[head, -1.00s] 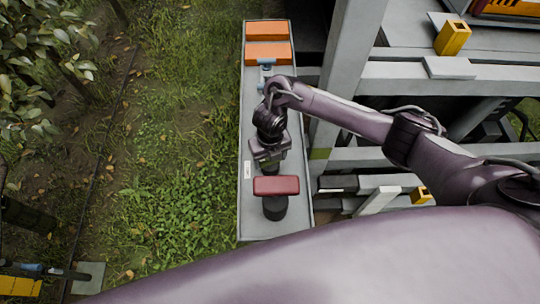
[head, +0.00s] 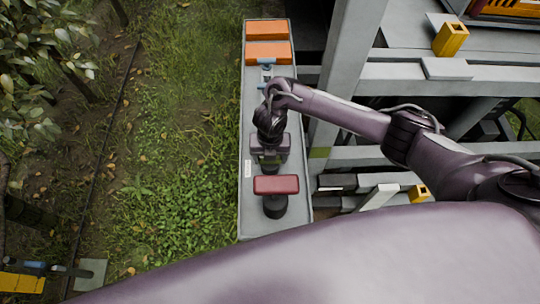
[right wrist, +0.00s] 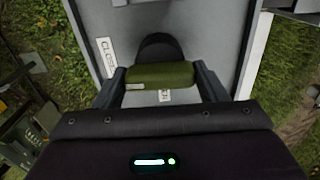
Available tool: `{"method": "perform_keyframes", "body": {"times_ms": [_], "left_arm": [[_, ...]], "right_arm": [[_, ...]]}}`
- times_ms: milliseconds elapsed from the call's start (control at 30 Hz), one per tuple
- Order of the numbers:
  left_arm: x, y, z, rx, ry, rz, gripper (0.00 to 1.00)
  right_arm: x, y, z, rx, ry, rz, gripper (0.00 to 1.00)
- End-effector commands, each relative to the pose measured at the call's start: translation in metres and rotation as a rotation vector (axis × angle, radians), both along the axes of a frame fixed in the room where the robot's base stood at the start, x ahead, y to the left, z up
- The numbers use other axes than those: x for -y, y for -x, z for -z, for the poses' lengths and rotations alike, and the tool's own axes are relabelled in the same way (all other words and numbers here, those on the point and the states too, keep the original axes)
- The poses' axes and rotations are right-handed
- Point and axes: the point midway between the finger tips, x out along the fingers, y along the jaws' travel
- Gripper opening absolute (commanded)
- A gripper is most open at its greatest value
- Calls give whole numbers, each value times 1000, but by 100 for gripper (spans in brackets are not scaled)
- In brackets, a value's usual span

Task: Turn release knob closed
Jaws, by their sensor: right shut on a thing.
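A knob with a green bar handle (right wrist: 160,76) on a dark round base sits on a grey panel (right wrist: 213,38). In the right wrist view the handle lies between the two fingers of my right gripper (right wrist: 158,80), which is shut on it. A white label (right wrist: 107,58) reading something like "CLOSED" is left of the knob, and another label is partly hidden below the handle. My left gripper is not in view.
A red bar-handled knob (head: 276,185) stands close in front of my right gripper on the same panel. A blue fitting (head: 266,63) and two orange blocks (head: 267,52) are at the far end. Grey frame beams (head: 345,80) stand to the right; grass lies left.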

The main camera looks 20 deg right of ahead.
Motion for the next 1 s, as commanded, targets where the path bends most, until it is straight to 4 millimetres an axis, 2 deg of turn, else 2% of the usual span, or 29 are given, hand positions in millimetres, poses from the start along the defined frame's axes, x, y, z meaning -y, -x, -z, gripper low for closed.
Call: {"method": "perform_keyframes", "body": {"times_ms": [100, 133, 300, 567, 667, 800, 1000], "left_arm": [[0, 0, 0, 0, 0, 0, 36], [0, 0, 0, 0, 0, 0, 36], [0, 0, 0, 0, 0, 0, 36], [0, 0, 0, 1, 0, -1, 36], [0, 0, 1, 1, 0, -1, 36], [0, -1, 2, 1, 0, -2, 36], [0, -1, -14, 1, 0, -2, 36]], "right_arm": [[1, -1, 0, 2, 1, 5, 43], [1, -1, 0, 1, 0, 5, 68], [0, -1, 0, 1, 0, 4, 87], [0, 0, -1, 1, -1, 1, 87], [-1, -1, -8, 3, -2, 1, 87], [0, -2, -31, 5, 0, -1, 87], [1, -2, -68, 6, 2, 1, 87]]}}
